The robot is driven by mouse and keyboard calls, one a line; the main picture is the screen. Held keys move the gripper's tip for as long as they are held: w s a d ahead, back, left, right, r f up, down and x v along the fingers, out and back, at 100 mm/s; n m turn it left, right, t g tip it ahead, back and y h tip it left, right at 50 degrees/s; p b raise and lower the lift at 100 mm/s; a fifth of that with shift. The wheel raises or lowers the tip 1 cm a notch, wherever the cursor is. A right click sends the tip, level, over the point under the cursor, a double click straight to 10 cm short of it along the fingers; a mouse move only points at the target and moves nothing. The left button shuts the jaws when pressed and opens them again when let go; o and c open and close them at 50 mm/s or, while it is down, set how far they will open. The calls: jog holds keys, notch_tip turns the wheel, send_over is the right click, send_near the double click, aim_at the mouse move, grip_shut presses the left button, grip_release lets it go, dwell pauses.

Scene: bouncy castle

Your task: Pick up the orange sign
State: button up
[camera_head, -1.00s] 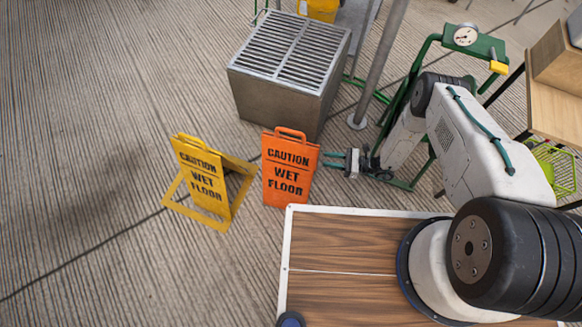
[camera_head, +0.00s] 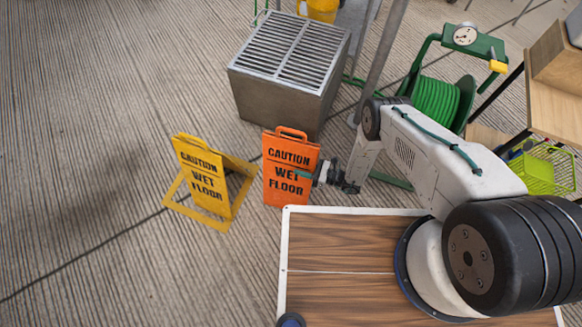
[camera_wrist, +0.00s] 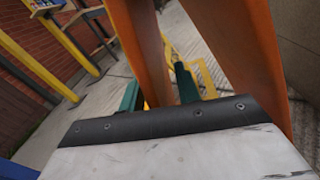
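The orange sign (camera_head: 291,160), a folding "CAUTION WET FLOOR" board with a top handle, stands upright on the floor just beyond my wooden-topped base. In the wrist view, the sign's two orange panels (camera_wrist: 245,50) rise close ahead. The fingers of my gripper (camera_wrist: 158,92) lie on either side of the left panel, with a small gap showing beside it, so it looks open. The fingertips are partly hidden.
A yellow wet-floor sign (camera_head: 204,180) stands close to the left of the orange one. A grey metal box with a grille top (camera_head: 283,100) is behind it. A green hose reel (camera_head: 436,98) and a pole stand behind my arm. Floor at the left is clear.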

jog(key=shift+a, duration=0.1)
grip_shut()
dwell(1.4)
